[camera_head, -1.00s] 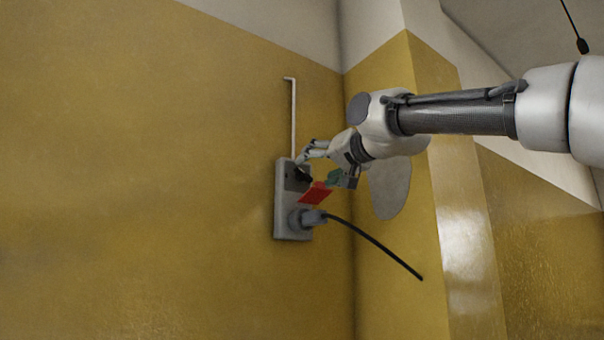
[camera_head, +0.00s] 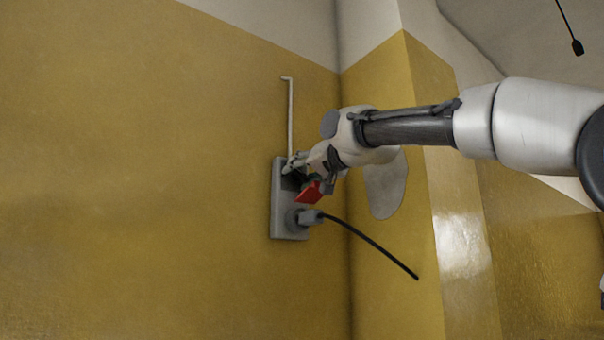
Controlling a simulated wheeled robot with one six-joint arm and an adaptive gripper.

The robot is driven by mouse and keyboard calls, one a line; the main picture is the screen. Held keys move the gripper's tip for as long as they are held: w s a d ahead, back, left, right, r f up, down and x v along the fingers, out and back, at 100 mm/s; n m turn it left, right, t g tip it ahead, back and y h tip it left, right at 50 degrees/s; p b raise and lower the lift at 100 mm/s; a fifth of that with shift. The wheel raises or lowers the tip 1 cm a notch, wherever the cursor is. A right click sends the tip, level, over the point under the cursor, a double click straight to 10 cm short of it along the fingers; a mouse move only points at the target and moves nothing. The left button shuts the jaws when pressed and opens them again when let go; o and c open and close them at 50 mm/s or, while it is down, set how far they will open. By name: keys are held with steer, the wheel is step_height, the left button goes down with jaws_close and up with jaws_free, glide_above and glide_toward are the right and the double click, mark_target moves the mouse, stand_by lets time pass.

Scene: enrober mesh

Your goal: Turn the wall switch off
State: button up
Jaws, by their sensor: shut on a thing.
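The wall switch (camera_head: 280,222) is an upright grey box on the yellow wall, with a thin pipe rising from its top. A dark lever was visible on its upper face; my gripper now mostly covers it. My gripper (camera_head: 301,172) is at the upper part of the box, shut on the lever, with one finger at the box's top edge. A red piece (camera_head: 309,192) hangs just below the fingers, in front of the box. The exact contact between fingers and lever is hidden.
A grey plug (camera_head: 308,218) sits in the lower part of the box. Its black cable (camera_head: 375,246) runs down to the right. A yellow wall corner (camera_head: 400,100) stands behind my arm. The wall to the left is clear.

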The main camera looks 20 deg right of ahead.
steer(key=shift+n, duration=0.4)
steer(key=shift+a+n, duration=0.1)
steer(key=shift+n, duration=2.5)
steer(key=o, duration=1)
steer(key=shift+o, duration=0.2)
steer(key=v, duration=1.2)
